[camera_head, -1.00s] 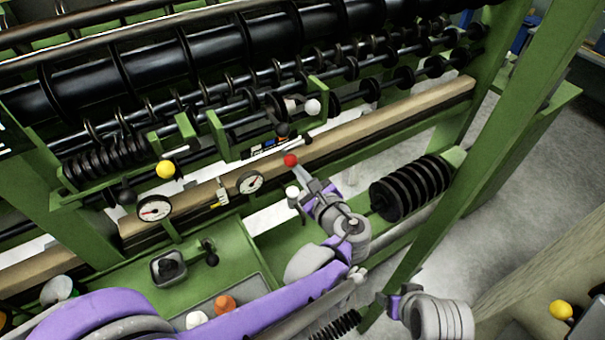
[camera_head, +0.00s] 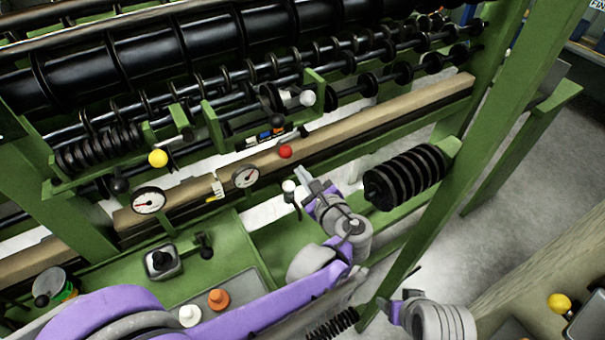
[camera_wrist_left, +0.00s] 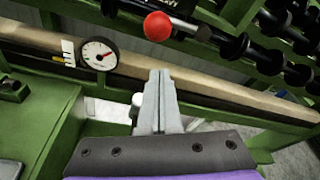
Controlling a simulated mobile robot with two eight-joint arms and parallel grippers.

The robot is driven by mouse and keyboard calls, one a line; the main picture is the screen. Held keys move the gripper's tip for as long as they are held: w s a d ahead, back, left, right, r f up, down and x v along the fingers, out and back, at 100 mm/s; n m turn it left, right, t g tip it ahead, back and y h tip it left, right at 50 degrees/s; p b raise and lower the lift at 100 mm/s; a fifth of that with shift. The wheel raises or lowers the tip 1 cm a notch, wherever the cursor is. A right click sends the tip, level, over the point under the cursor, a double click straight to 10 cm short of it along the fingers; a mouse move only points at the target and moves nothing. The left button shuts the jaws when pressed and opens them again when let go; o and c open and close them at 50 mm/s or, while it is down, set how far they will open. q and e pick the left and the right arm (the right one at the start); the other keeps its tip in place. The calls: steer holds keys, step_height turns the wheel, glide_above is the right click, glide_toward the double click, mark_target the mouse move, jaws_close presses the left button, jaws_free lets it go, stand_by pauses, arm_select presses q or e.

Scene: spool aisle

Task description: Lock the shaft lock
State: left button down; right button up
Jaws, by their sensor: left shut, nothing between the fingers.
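No part is labelled as the shaft lock, so I cannot tell which lever it is. A red ball knob (camera_head: 285,152) stands at the wooden rail; it also shows in the left wrist view (camera_wrist_left: 157,26), beyond my fingertips and apart from them. A white ball knob (camera_head: 289,187) on a dark lever is just left of my left gripper (camera_head: 307,182); in the wrist view the knob (camera_wrist_left: 137,99) is partly hidden beside the fingers. My left gripper is shut and empty, its fingers (camera_wrist_left: 160,90) together. My right gripper (camera_head: 394,310) is low in the head view, its fingers unclear.
Other ball knobs are yellow (camera_head: 158,158) and white (camera_head: 307,97). Two dial gauges (camera_head: 149,201) hang on the wooden rail (camera_head: 400,112). Black discs (camera_head: 405,178) stand right of my gripper. A grey tray (camera_head: 245,292) holds an orange and a white piece. Grey floor is open at right.

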arm_select(q)
steer(key=v, duration=1)
steer(key=shift+d+f, duration=0.35)
steer(key=shift+d, duration=0.05)
arm_select(e)
steer(key=shift+s+d+f, duration=0.25)
steer(key=shift+s+f, duration=0.05)
steer(key=shift+f, duration=0.15)
arm_select(q)
steer(key=s+a+f+n+g+h+p, duration=0.1)
steer(key=s+a+f+n+g, duration=0.15)
steer(key=a+n, duration=0.35)
steer(key=s+a+f+n+g+p, duration=0.1)
steer(key=s+a+f+n+g, duration=0.2)
steer(key=a, duration=0.5)
steer(key=s+a+n+g+h+p, duration=0.2)
steer(key=s+n+h, duration=0.4)
steer(key=s+n, duration=0.4)
steer(key=shift+s+a+f+n+h+p, duration=0.15)
steer(key=shift+a+f+n+h+p, duration=0.55)
steer(key=shift+n, duration=2.2)
arm_select(e)
step_height(320, 180, up, 6)
steer(key=w, duration=0.1)
steer(key=shift+w, duration=0.2)
